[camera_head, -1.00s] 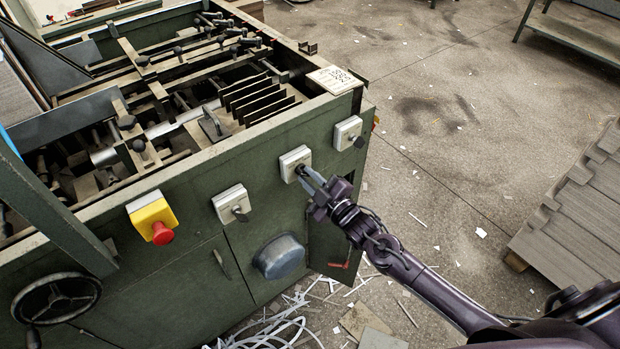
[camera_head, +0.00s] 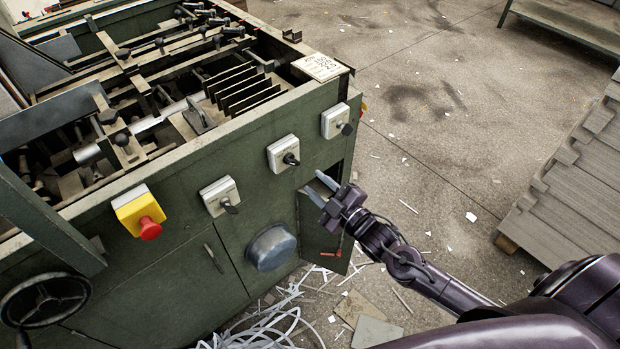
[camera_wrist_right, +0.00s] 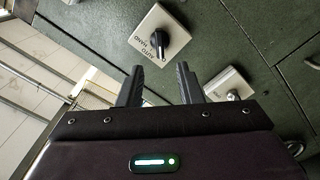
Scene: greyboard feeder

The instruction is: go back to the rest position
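My right gripper (camera_head: 321,188) is in front of the green machine's side panel (camera_head: 185,262), apart from the switches. Its two fingers are spread with nothing between them. The rotary switch (camera_head: 283,154) with a black knob on a pale plate is above and left of the fingertips. The right wrist view shows the open fingers (camera_wrist_right: 158,85) and, beyond them, a switch plate marked HAND and AUTO (camera_wrist_right: 160,37). A second switch (camera_wrist_right: 229,86) is to the right there. My left gripper is in neither view.
A red emergency button on a yellow box (camera_head: 140,211), more switches (camera_head: 219,196) and a round grey cover (camera_head: 271,248) stick out of the panel. A small door (camera_head: 322,236) hangs open below my gripper.

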